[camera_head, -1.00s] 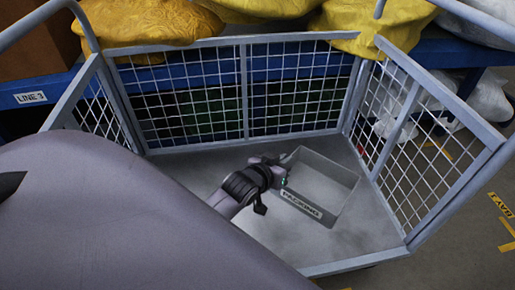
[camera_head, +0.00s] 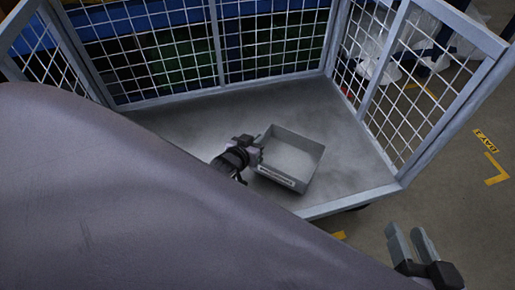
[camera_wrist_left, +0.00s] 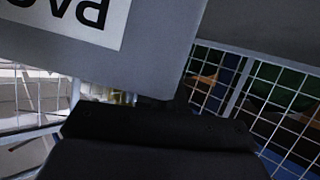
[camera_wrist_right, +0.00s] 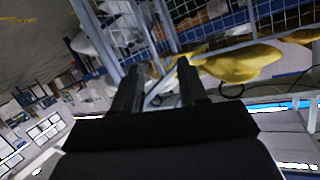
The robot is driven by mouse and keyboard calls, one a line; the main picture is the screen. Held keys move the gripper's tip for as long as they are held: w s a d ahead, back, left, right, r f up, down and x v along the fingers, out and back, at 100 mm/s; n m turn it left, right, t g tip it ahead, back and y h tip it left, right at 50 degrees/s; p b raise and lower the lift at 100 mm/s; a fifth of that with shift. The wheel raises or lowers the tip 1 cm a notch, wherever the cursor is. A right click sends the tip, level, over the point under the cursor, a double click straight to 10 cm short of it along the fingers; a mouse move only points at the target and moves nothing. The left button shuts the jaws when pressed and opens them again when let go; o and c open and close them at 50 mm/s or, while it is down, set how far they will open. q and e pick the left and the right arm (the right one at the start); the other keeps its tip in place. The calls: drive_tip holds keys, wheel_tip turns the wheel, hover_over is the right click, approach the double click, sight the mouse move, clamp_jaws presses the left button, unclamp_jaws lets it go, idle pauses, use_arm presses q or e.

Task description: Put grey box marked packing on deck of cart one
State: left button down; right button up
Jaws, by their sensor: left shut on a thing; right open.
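The grey box (camera_head: 292,158) is open-topped and empty, with a white label on its front wall. In the head view it is over the deck (camera_head: 185,122) of the mesh-sided cart, near the front edge; I cannot tell whether it touches the deck. My left gripper (camera_head: 257,151) is shut on the box's left side. In the left wrist view the box wall (camera_wrist_left: 165,40) fills the top, with part of its label upside down; the fingertips are hidden. My right gripper (camera_head: 412,243) is open and empty, outside the cart at the lower right. It also shows in the right wrist view (camera_wrist_right: 158,80).
Mesh panels (camera_head: 270,45) close the cart's back and sides. My own arm covers the lower left of the head view. The floor (camera_head: 455,215) to the right is clear, with yellow markings. Yellow sacks (camera_wrist_right: 240,62) show in the right wrist view.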

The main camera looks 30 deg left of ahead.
use_arm(q)
wheel_tip(320, 180, down, 4)
drive_tip(key=shift+b, duration=1.15)
drive_tip(key=shift+f, duration=0.3)
use_arm(e)
drive_tip(key=shift+s+d+r+n+t, duration=0.1)
drive_tip(key=shift+s+d+n+t, duration=0.15)
drive_tip(key=shift+d, duration=0.2)
drive_tip(key=shift+s+d+n+t, duration=0.1)
drive_tip(key=shift+d+n+t, duration=0.05)
drive_tip(key=shift+d+t, duration=0.25)
use_arm(q)
drive_tip(key=c, duration=1.2)
unclamp_jaws()
drive_tip(key=shift+c, duration=0.2)
use_arm(e)
drive_tip(key=shift+h, duration=0.4)
